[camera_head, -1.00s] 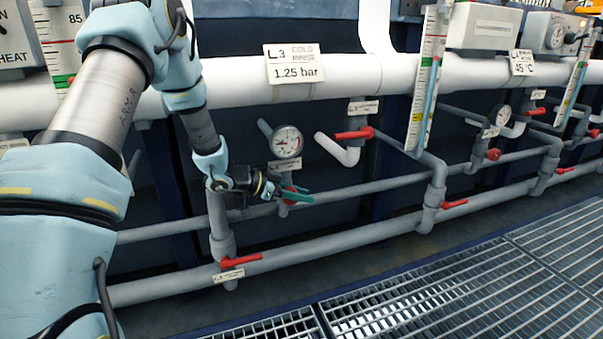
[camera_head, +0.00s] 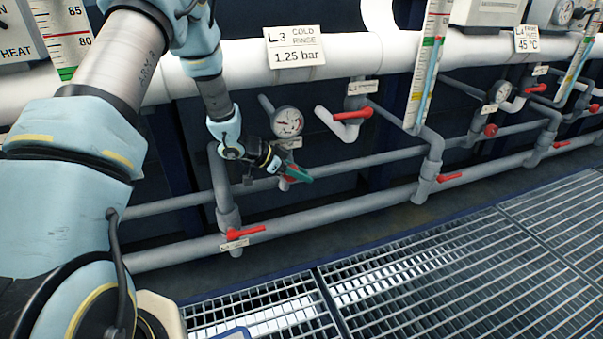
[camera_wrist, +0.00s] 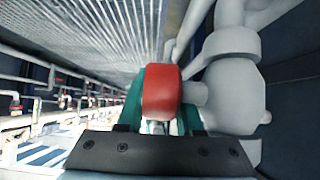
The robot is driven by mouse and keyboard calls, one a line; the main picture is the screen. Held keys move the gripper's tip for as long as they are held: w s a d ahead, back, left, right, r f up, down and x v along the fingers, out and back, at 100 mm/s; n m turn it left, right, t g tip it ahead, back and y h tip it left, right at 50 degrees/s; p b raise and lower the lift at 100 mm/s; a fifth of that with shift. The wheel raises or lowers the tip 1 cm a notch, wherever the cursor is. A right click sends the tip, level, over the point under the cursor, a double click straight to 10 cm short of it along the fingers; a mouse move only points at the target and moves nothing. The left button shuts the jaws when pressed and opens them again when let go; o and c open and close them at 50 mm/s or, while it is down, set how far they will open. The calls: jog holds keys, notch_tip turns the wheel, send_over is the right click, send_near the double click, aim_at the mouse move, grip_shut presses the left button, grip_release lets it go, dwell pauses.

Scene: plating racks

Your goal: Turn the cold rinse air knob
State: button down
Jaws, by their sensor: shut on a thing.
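The red air knob (camera_wrist: 161,92) fills the middle of the wrist view, on a short stem from a grey valve body (camera_wrist: 236,85). The green fingers of my gripper (camera_wrist: 160,110) stand on both sides of the knob and are shut on it. In the head view my gripper (camera_head: 297,174) is at the grey pipe just below a round pressure gauge (camera_head: 287,122). There the fingers hide most of the knob. The sign "L3 cold rinse 1.25 bar" (camera_head: 295,48) hangs on the white pipe above.
A red lever (camera_head: 352,113) is right of the gauge, and another red lever (camera_head: 246,231) is on the lower pipe. Grey pipes run close around my gripper. Floor grating (camera_head: 400,270) lies in front and is clear.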

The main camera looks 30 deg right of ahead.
jog(key=c, duration=0.8)
grip_release()
jog(key=shift+c, duration=0.2)
jog(key=shift+f+b, duration=0.2)
jog(key=shift+b, duration=0.8)
